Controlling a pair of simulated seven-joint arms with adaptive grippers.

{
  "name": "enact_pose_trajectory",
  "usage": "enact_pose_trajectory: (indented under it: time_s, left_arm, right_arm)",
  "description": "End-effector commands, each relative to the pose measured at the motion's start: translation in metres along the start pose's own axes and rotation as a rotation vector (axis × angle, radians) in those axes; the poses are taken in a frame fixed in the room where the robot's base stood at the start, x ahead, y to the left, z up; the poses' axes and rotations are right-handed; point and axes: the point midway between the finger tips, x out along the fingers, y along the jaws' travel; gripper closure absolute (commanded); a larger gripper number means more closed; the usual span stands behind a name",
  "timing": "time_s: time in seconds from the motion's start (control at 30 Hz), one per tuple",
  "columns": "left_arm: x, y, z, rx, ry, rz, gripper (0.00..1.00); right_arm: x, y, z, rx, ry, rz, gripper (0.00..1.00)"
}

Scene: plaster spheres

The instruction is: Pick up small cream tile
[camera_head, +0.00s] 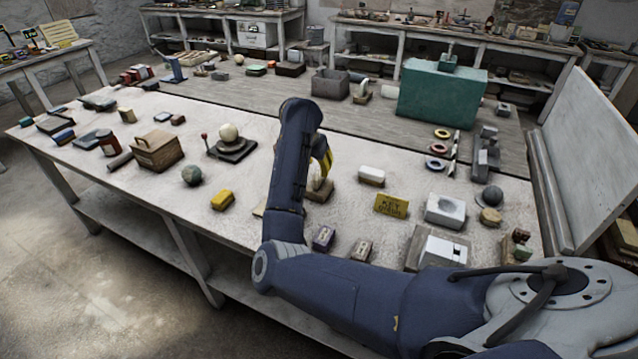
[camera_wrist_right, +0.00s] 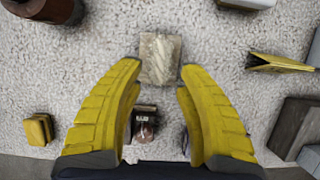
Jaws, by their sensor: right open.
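A small square cream-beige piece (camera_wrist_right: 160,57), which best fits the tile, lies on the pale tabletop in the right wrist view. In the head view a tan block (camera_head: 318,194) shows partly, just under my right gripper (camera_head: 321,178). In the wrist view the right gripper (camera_wrist_right: 161,70) is open, with a yellow fingertip on either side of the piece's near edge. Nothing is held; whether the fingers touch the piece cannot be told. A pale patch (camera_head: 259,211) beside my right arm is mostly hidden. My left gripper is not in view.
A yellow block (camera_head: 222,200) lies to the left and a yellow sign (camera_head: 391,206) to the right. A white block (camera_head: 371,176) sits behind the sign. A purple block (camera_head: 323,238) and a tan block (camera_head: 361,250) lie near the front edge.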

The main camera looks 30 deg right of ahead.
Motion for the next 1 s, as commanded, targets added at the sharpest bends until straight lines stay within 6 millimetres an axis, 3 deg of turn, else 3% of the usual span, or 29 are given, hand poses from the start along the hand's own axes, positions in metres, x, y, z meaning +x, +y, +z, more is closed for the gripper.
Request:
enact_pose_trajectory:
  time_s: [0.23,0.6,1.0]
  left_arm:
    - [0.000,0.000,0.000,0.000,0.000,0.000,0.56]
    - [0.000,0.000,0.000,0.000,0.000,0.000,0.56]
    - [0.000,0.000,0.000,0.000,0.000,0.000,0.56]
  right_arm:
    - [0.011,0.000,-0.001,0.000,0.001,-0.001,0.64]
    - [0.052,0.000,-0.002,-0.001,0.000,-0.001,0.64]
    - [0.058,0.001,-0.003,0.000,0.000,0.001,0.62]
